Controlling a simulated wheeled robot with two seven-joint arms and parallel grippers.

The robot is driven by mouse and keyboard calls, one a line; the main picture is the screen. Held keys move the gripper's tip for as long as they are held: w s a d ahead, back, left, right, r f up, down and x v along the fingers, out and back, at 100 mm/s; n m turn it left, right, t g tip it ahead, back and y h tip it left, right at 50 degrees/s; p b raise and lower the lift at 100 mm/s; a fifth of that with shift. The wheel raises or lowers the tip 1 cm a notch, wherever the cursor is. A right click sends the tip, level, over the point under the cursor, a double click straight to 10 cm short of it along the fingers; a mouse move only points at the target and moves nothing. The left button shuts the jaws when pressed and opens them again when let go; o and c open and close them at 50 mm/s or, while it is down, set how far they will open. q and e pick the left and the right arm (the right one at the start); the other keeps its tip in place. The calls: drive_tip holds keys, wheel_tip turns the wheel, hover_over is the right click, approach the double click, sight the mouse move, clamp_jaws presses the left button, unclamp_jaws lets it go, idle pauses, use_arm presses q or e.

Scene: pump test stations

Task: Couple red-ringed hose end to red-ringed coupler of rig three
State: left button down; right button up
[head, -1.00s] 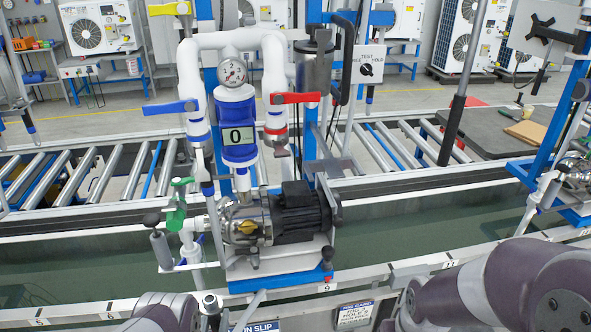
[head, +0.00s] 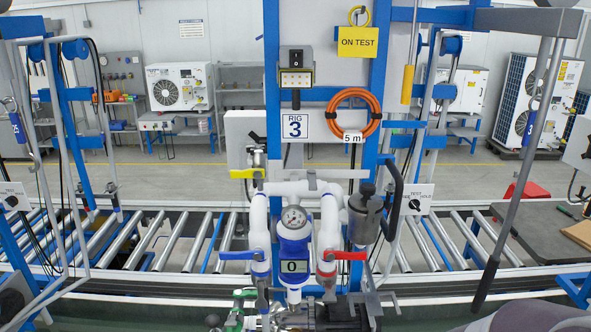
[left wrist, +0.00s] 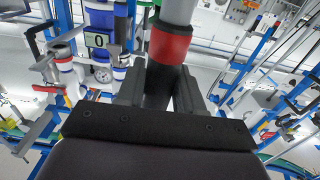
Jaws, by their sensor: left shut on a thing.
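The red-ringed hose end (left wrist: 170,45) is in the left wrist view, a dark fitting with a wide red band and a grey length above it. My left gripper (left wrist: 160,95) is shut on its dark part. Rig three shows its number sign (head: 295,125) in the head view. Its red-ringed coupler (head: 327,268) hangs under the red-handled valve, right of the gauge; its lower end is hard to make out. The coupler also shows in the left wrist view (left wrist: 64,65), left of the held hose end and apart from it. Neither gripper shows in the head view.
A blue-handled valve (head: 240,255) hangs left of the counter display (head: 294,267). A dark grey cylinder (head: 366,215) stands right of the white pipes. A roller conveyor (head: 140,250) runs behind the rig.

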use_arm(q)
drive_tip(key=w+d+f+m+g+h+b, duration=0.3)
drive_tip(key=w+d+m+h+b, duration=0.3)
drive_tip(key=w+d+b, duration=0.65)
drive_tip(key=w+d+f+m+g+h+b, duration=0.35)
drive_tip(key=w+d+h+b, duration=0.35)
drive_tip(key=w+d+b, duration=0.55)
wheel_tip(320, 180, up, 6)
drive_tip(key=s+d+p, duration=0.1)
drive_tip(key=s+p, duration=0.1)
drive_tip(key=p, duration=0.3)
drive_tip(key=shift+d, duration=0.35)
drive_tip(key=shift+w, duration=0.1)
drive_tip(key=shift+r, duration=0.1)
drive_tip(key=shift+r+p, duration=0.65)
drive_tip(key=shift+r, duration=0.8)
idle(0.8)
